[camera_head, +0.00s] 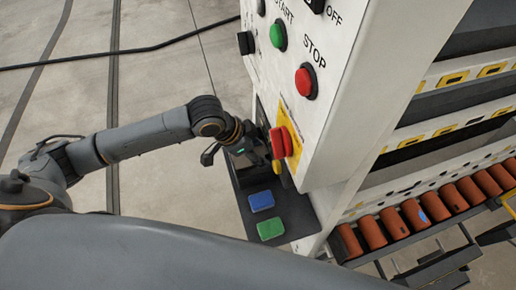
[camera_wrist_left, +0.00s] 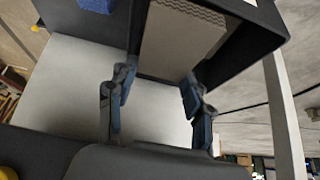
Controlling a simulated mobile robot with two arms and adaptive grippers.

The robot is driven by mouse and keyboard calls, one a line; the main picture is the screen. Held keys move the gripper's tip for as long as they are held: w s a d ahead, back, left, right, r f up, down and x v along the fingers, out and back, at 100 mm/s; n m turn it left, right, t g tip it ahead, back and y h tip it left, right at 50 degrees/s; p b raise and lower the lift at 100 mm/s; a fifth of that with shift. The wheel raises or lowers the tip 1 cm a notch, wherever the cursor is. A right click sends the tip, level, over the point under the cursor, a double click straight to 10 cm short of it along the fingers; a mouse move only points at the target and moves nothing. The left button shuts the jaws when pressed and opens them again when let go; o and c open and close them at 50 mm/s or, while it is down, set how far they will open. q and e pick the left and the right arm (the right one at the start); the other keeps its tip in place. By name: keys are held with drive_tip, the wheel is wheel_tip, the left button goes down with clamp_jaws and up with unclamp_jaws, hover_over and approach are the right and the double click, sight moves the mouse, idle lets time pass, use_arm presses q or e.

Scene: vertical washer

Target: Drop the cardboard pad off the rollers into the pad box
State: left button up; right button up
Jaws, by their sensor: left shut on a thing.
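My left gripper (camera_head: 252,165) is at the white machine's lower left edge, beside the red knob, over a dark tray. In the left wrist view its fingers (camera_wrist_left: 158,80) stand apart on either side of the near end of the brown cardboard pad (camera_wrist_left: 180,42), shut on it. The pad's far edge shows a wavy corrugated pattern. The pad lies within the dark walls of the pad box (camera_wrist_left: 262,22); how deep it sits I cannot tell. The head view hides the pad behind the gripper. My right gripper is not in view.
A blue block (camera_head: 261,201) and a green block (camera_head: 271,229) lie on the dark tray (camera_head: 296,212). A red emergency knob (camera_head: 282,142) on a yellow plate juts out close by. Orange rollers (camera_head: 412,215) line the machine's right side. Open floor lies left.

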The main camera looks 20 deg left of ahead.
use_arm(q)
drive_tip(key=shift+f, duration=0.2)
drive_tip(key=shift+f, duration=0.25)
drive_tip(key=o, duration=0.8)
drive_tip(key=shift+c, duration=0.2)
drive_tip(key=shift+r, duration=0.15)
drive_tip(key=shift+r, duration=0.35)
drive_tip(key=v, duration=1.2)
